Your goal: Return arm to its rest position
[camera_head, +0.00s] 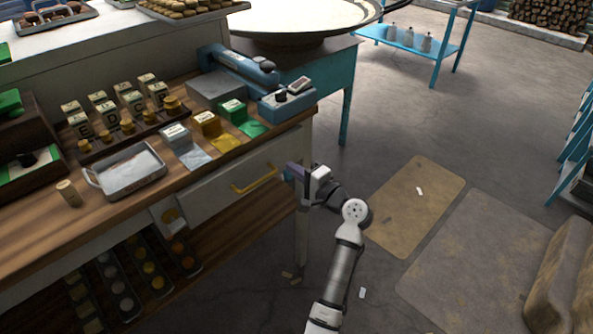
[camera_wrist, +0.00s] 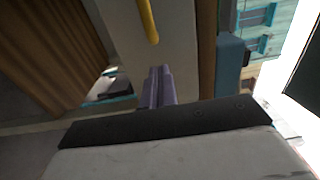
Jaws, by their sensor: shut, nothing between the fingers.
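My gripper (camera_head: 290,172) is at the end of my arm, in front of the right end of the wooden workbench (camera_head: 90,222), just right of the drawer (camera_head: 222,196). In the wrist view its two purple fingers (camera_wrist: 160,72) are together with nothing between them. The yellow drawer handle (camera_wrist: 149,20) shows just beyond the fingertips there, apart from them. The drawer looks closed. My arm is bent and reaches up from the bottom of the head view.
The bench top holds a metal tray (camera_head: 125,172), several small blocks and a blue device (camera_head: 287,101). A lower shelf under the bench holds trays of round pieces. A teal stand (camera_head: 338,78) is behind. Open floor with brown mats (camera_head: 415,205) lies to the right.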

